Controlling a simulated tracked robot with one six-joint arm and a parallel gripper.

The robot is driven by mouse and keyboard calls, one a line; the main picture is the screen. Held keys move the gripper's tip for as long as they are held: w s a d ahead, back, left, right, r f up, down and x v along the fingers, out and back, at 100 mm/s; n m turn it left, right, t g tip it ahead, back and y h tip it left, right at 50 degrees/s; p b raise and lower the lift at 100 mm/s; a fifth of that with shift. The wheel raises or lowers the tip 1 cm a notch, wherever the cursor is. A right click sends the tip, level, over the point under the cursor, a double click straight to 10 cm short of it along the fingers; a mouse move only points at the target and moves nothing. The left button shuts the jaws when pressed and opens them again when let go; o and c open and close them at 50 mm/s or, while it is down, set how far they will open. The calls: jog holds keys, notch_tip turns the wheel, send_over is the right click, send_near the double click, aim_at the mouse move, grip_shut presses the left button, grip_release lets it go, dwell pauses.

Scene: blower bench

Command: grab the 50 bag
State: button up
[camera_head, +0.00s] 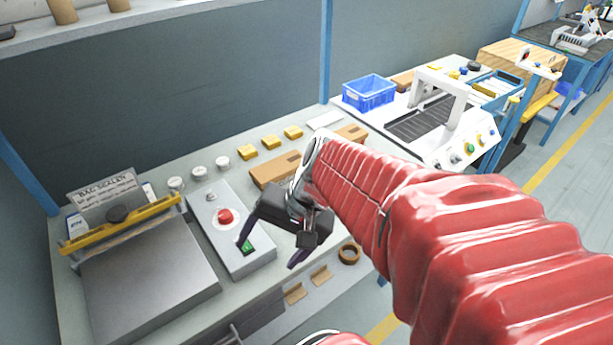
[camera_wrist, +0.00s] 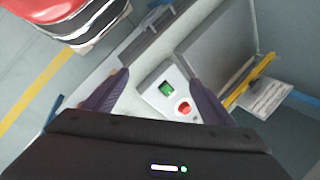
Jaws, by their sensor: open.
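I cannot make out a bag marked 50 in either view. Behind the bag sealer (camera_head: 150,270), small blue-and-white pieces (camera_head: 76,224) show partly beside its sign; I cannot tell whether they are bags. My gripper (camera_head: 269,257) is open and empty above the front of the bench, over the right edge of the grey control box (camera_head: 215,213) with a red button and green switch. In the wrist view my gripper (camera_wrist: 154,78) has its two dark fingers spread, with the control box (camera_wrist: 158,104) showing between them.
Yellow blocks (camera_head: 270,142), cardboard boxes (camera_head: 275,170) and white-lidded jars (camera_head: 199,173) stand along the bench's back. A tape roll (camera_head: 349,253) lies near the front right. A blue crate (camera_head: 369,93) and white machine (camera_head: 440,115) stand beyond.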

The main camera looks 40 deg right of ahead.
jog(key=w+d+f+m+t+y, duration=0.1)
jog(key=w+d+f+m+t, duration=0.2)
jog(key=d+m, duration=0.35)
jog(key=w+d+f+m+t+y, duration=0.1)
jog(key=w+d+f+m+t, duration=0.1)
jog(key=d+m, duration=0.5)
jog(key=s+d+f+m+t+h, duration=0.2)
jog(key=d+f+m, duration=0.1)
jog(key=d+m, duration=0.3)
jog(key=s+d+f+m+t+h, duration=0.2)
jog(key=d+m, duration=0.5)
jog(key=d, duration=0.4)
jog(key=shift+f+t+h, duration=0.6)
jog(key=shift+h, duration=0.2)
jog(key=shift+a, duration=0.1)
jog(key=shift+x, duration=4.35)
